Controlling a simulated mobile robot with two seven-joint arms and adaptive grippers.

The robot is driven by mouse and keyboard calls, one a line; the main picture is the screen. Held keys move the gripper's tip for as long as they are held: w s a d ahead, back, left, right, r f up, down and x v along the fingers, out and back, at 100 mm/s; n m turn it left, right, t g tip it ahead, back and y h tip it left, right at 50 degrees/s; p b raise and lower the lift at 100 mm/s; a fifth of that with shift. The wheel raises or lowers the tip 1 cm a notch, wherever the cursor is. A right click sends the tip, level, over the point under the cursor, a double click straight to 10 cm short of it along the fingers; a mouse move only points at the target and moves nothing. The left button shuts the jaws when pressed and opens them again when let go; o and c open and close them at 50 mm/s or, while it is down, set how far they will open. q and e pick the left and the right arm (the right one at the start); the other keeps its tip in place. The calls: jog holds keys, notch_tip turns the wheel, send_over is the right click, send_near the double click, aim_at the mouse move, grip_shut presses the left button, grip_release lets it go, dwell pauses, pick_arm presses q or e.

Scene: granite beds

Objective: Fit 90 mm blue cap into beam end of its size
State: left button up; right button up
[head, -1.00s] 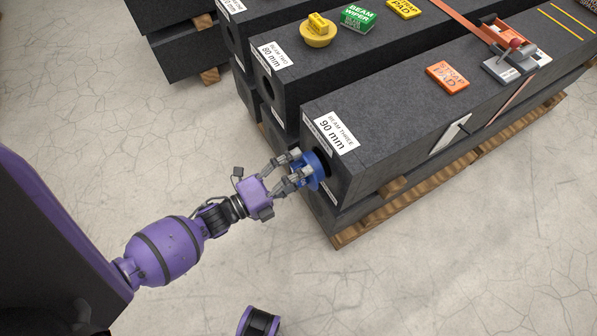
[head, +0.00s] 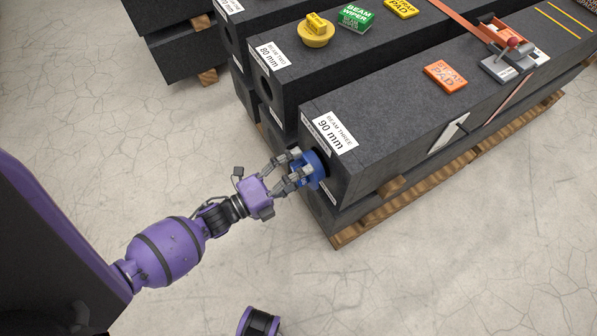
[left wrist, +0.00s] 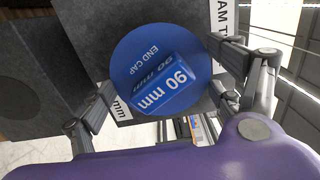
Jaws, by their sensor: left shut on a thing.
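The blue 90 mm end cap (head: 311,167) is at the near end of the beam marked BEAM THREE 90 mm (head: 405,112). My left gripper (head: 292,170) is shut on the cap's grip block. In the left wrist view the cap (left wrist: 139,55) fills the middle, its disc facing the camera, with the fingers on either side of its raised 90 mm block. The disc covers the hole in the beam end, and a little of the dark hole edge shows beside it. I cannot tell how deep the cap sits. My right gripper is not in view.
The 80 mm beam (head: 262,85) lies to the left with an open hole. A yellow cap (head: 316,33), green beam wiper (head: 356,17), strap pads (head: 445,76) and an orange strap clamp (head: 508,52) lie on the beams. Wooden bearers (head: 450,168) lie underneath.

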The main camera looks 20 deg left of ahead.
pick_arm(q)
jog(key=shift+x, duration=1.85)
jog(key=o, duration=1.1)
jog(key=shift+v, duration=2.5)
